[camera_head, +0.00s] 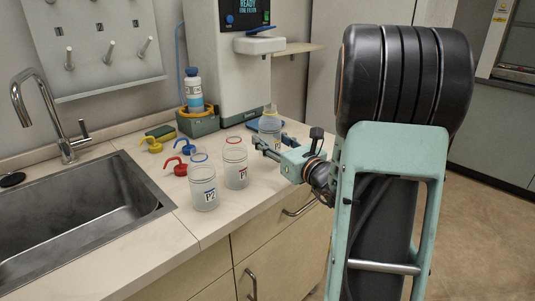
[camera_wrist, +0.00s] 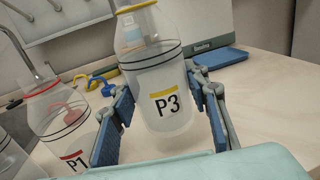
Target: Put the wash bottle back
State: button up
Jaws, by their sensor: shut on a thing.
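A clear bottle marked P3, with a yellow neck ring (camera_wrist: 165,90), stands between the two blue-padded fingers of my gripper (camera_wrist: 160,125). My gripper is shut on it. In the head view the P3 bottle (camera_head: 270,127) is at the counter's right part, in front of the instrument, and my gripper (camera_head: 268,146) reaches it from the right. I cannot tell whether its base touches the counter. The bottle P1 (camera_head: 236,165) with a red ring and the bottle P2 (camera_head: 204,188) with a blue ring stand to the left, uncapped.
A blue-topped bottle (camera_head: 194,92) stands in a green holder (camera_head: 198,122) beside the white instrument (camera_head: 228,60). Yellow (camera_head: 152,146) and red (camera_head: 179,168) spouted caps lie on the counter behind P2. The sink (camera_head: 75,220) is at left. The counter front right of P1 is clear.

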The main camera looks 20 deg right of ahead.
jog(key=shift+w+f+b, duration=0.15)
jog(key=shift+f+b, duration=0.15)
jog(key=shift+f, duration=0.6)
jog(key=shift+w+f+b, duration=0.15)
jog(key=shift+f+b, duration=0.1)
jog(key=shift+f, duration=0.65)
jog(key=shift+a+f, duration=0.1)
jog(key=shift+f+b, duration=0.15)
jog(key=shift+b, duration=0.15)
jog(key=o, duration=1.6)
jog(key=shift+s+r+p, duration=0.2)
jog(key=shift+r+p, duration=0.05)
jog(key=shift+p, duration=0.1)
jog(key=s, duration=0.4)
jog(key=s+d, duration=0.1)
jog(key=s, duration=0.2)
jog(key=s+p, duration=0.1)
jog(key=s, duration=0.3)
jog(key=shift+s+d, duration=0.3)
jog(key=shift+d, duration=0.1)
